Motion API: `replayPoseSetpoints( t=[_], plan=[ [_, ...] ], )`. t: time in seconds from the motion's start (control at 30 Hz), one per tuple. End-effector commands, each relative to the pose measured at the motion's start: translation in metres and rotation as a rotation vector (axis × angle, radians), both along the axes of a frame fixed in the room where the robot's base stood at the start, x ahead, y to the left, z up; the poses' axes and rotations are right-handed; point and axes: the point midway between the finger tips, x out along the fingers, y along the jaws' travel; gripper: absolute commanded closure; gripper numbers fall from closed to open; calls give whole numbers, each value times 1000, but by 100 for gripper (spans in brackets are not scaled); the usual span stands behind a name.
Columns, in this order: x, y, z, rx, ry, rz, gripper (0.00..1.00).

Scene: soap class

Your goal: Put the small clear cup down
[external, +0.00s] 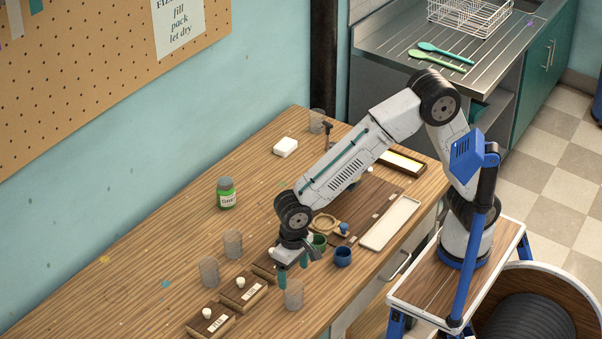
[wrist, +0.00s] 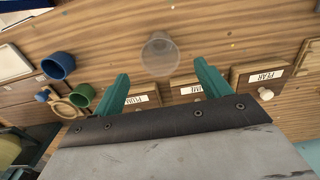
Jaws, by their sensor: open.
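The small clear cup (external: 293,295) stands upright on the wooden bench, near its front edge. In the wrist view the clear cup (wrist: 160,55) shows between and just beyond my fingertips. My gripper (external: 293,274) points down, with its teal fingers spread apart and nothing visibly held. In the wrist view my gripper (wrist: 161,72) has a clear gap between its fingers. I cannot tell whether either finger touches the cup.
Labelled wooden blocks with white knobs (external: 240,291) lie left of the cup. Two more clear cups (external: 209,270) (external: 233,245) stand behind them. A blue cup (external: 342,256) and a green cup (external: 318,242) stand to the right. A green jar (external: 227,194) stands farther back.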

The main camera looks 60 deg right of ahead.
Motion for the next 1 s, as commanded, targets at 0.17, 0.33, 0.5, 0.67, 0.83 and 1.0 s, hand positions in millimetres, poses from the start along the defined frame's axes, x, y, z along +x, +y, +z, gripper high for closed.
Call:
replayPoseSetpoints(
  t=[0.17,0.33,0.5,0.67,0.83,1.0],
  plan=[
    [0,0,18,1,0,0,24],
    [0,0,21,-1,1,0,24],
    [2,-5,24,0,0,-2,24],
    [24,-57,56,13,-12,-11,24],
    [39,-172,107,25,-35,-17,24],
    [18,-284,140,26,-59,-17,24]
  ],
)
